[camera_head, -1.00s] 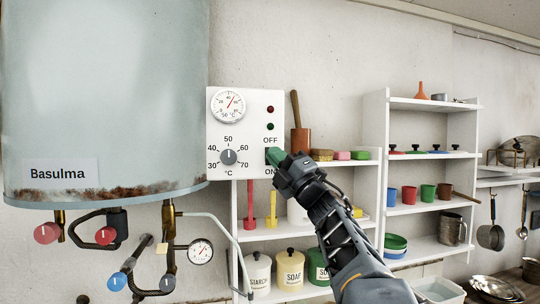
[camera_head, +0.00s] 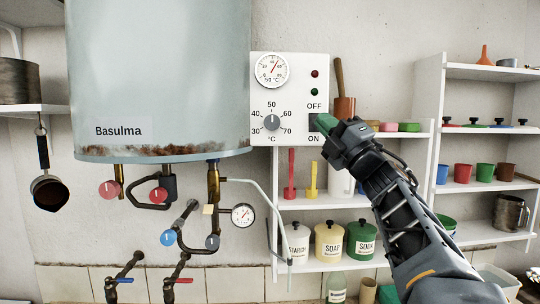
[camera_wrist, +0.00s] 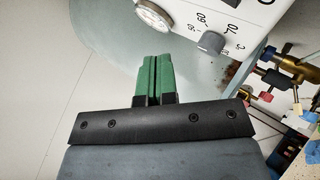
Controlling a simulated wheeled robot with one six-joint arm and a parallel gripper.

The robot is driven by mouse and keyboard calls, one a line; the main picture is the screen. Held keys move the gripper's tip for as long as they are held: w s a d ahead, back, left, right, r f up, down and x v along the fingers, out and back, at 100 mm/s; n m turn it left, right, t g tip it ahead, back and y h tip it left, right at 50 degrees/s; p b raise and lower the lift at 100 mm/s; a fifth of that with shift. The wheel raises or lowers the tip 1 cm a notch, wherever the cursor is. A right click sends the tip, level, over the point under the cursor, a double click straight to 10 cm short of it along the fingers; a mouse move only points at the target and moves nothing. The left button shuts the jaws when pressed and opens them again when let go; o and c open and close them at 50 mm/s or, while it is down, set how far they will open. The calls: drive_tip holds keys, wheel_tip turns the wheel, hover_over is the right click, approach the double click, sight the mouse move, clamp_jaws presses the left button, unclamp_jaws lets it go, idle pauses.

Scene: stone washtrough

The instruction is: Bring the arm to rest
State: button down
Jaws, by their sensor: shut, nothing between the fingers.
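My gripper (camera_head: 322,121) has green fingertips. In the head view it lies across the lower right corner of the white control panel (camera_head: 262,95), its tips over the dark switch between the OFF and ON marks and partly hiding it. In the wrist view the green fingers (camera_wrist: 152,78) are pressed together with nothing between them. The panel (camera_wrist: 258,22) shows there at the upper right, to the side of the fingers. I cannot tell whether the tips touch anything. My arm is stretched forward and up from the lower right.
The grey-blue boiler (camera_head: 160,70) hangs left of the panel, with pipes and valve knobs (camera_head: 168,237) below. White shelves (camera_head: 480,72) with jars and cups stand right. A pan (camera_head: 50,192) hangs at left.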

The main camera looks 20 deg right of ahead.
drive_tip(key=w+d+f+m+g+h, duration=0.1)
drive_tip(key=w+d+f+m+h, duration=0.1)
drive_tip(key=d+f+m+h, duration=0.5)
drive_tip(key=w+d+f+m+g+h, duration=0.1)
drive_tip(key=w+d+f+m+h, duration=0.15)
drive_tip(key=m+h, duration=0.75)
wheel_tip(320, 180, down, 14)
drive_tip(key=s+m+g+h, duration=0.1)
drive_tip(key=s+m+g, duration=0.1)
drive_tip(key=m+g, duration=0.5)
drive_tip(key=s+a+f+m+g+y, duration=0.1)
drive_tip(key=s+a+f+g+y, duration=0.2)
drive_tip(key=f, duration=0.5)
drive_tip(key=s+a+f+m+g, duration=0.2)
drive_tip(key=s+a+f+g, duration=0.15)
drive_tip(key=s+f, duration=0.35)
drive_tip(key=s+a+f+n+g+y, duration=0.1)
drive_tip(key=s+a+f+g+y, duration=0.2)
drive_tip(key=s+a+f, duration=0.5)
drive_tip(key=s+a, duration=0.1)
drive_tip(key=a, duration=0.3)
drive_tip(key=shift+f+y, duration=0.4)
drive_tip(key=shift+a, duration=0.1)
